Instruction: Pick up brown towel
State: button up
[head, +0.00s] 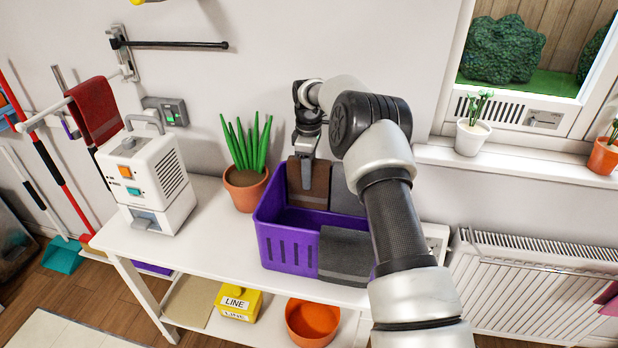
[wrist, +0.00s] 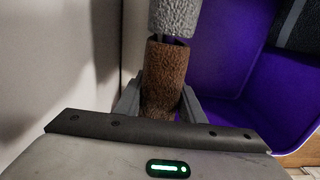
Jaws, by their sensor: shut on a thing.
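The brown towel (head: 318,180) hangs over the back rim of the purple basket (head: 289,247), near its back left corner. My gripper (head: 306,178) points down at the towel from above. In the wrist view the brown towel (wrist: 165,80) runs between the two fingers of my gripper (wrist: 160,105), which is shut on it. A grey towel (head: 347,198) hangs beside it on the back rim, and its end also shows in the wrist view (wrist: 174,16). A dark grey towel (head: 345,255) hangs over the front rim.
The basket stands on a white table (head: 215,240) against the wall. A potted plant (head: 246,165) stands close to its left, and a white appliance (head: 150,180) stands farther left. A radiator (head: 530,285) and windowsill are at the right.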

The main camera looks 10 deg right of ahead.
notch_tip(320, 180, up, 28)
jog(key=p, duration=0.9)
dwell(0.4)
jog(key=shift+f, duration=0.1)
